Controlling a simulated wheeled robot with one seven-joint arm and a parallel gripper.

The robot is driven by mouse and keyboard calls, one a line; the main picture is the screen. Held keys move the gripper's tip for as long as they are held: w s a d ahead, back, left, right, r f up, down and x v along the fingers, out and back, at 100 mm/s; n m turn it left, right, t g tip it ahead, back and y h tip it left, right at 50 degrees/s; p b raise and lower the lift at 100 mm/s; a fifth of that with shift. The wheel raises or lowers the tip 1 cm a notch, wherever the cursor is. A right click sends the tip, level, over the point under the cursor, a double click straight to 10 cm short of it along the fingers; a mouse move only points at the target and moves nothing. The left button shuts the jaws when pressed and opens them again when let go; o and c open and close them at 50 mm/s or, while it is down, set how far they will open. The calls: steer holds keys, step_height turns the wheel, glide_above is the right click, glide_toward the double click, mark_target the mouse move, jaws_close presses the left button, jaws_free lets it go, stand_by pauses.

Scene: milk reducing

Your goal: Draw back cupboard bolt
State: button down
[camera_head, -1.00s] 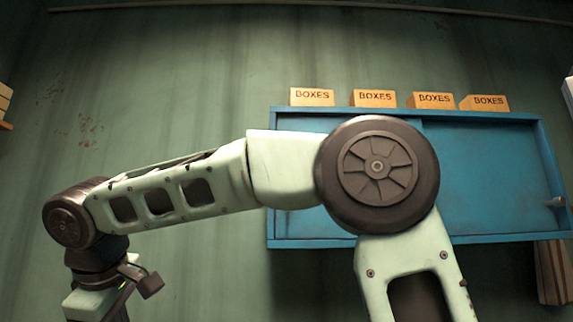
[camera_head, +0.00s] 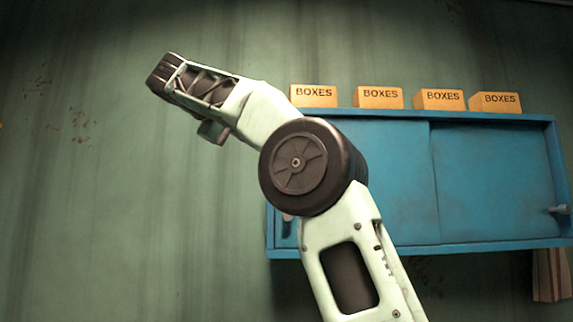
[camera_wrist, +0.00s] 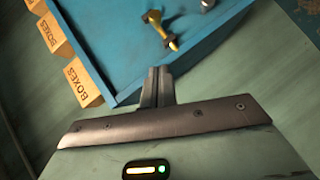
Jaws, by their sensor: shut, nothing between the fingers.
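The blue cupboard (camera_head: 490,180) hangs on the wall at the right in the head view, with two door panels. In the wrist view the cupboard (camera_wrist: 110,35) fills the top, tilted. A small brass-yellow fitting (camera_wrist: 162,30), which looks like the bolt, sits on its face near the frame edge. My gripper (camera_wrist: 156,72) is shut and empty, its tips low in front of the cupboard edge and appearing apart from the fitting. In the head view my fingers cannot be made out and the bolt cannot be identified.
Several boxes (camera_head: 313,95) stand on top of the cupboard; some boxes (camera_wrist: 84,83) show at the left in the wrist view. A metal handle (camera_head: 560,209) is on the right door. A grey knob (camera_wrist: 207,4) lies near the brass fitting. The wall left of the cupboard is bare.

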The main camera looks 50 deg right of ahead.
steer(key=s+f+p+x, duration=0.1)
steer(key=s+p+x, duration=0.1)
steer(key=x, duration=1)
steer(key=shift+s+d, duration=0.25)
steer(key=s+d+b, duration=0.1)
steer(key=s+d, duration=0.1)
steer(key=s, duration=0.1)
steer(key=shift+d, duration=0.35)
